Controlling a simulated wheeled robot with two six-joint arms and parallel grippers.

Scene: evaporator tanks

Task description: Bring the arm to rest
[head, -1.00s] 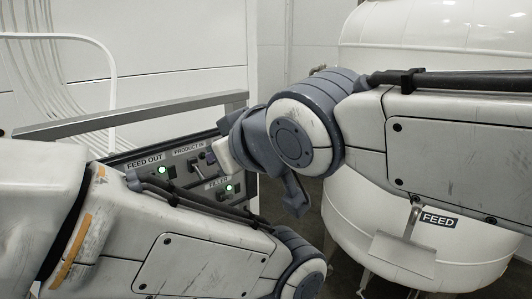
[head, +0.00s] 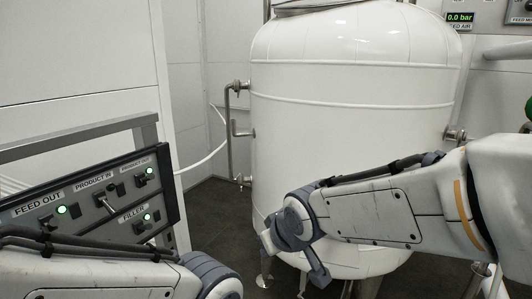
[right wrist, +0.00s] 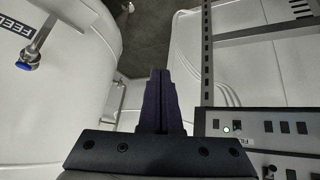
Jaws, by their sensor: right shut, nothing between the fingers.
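My right arm (head: 370,215) comes in from the right in the head view, with its wrist in front of the white tank's lower part. Its gripper fingers are hard to make out there. In the right wrist view the fingers of my right gripper (right wrist: 160,102) are dark, together and empty, apart from the panel. My left arm (head: 90,275) lies along the bottom left of the head view. Its gripper is out of view.
A dark switch panel (head: 87,225) on a grey frame stands at left, with green lamps at FEED OUT, PRODUCT OUT and FILLER. A large white tank (head: 350,130) fills the middle. Dark floor (head: 210,205) shows between them. The right wrist view shows a blue-tipped handle (right wrist: 36,45).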

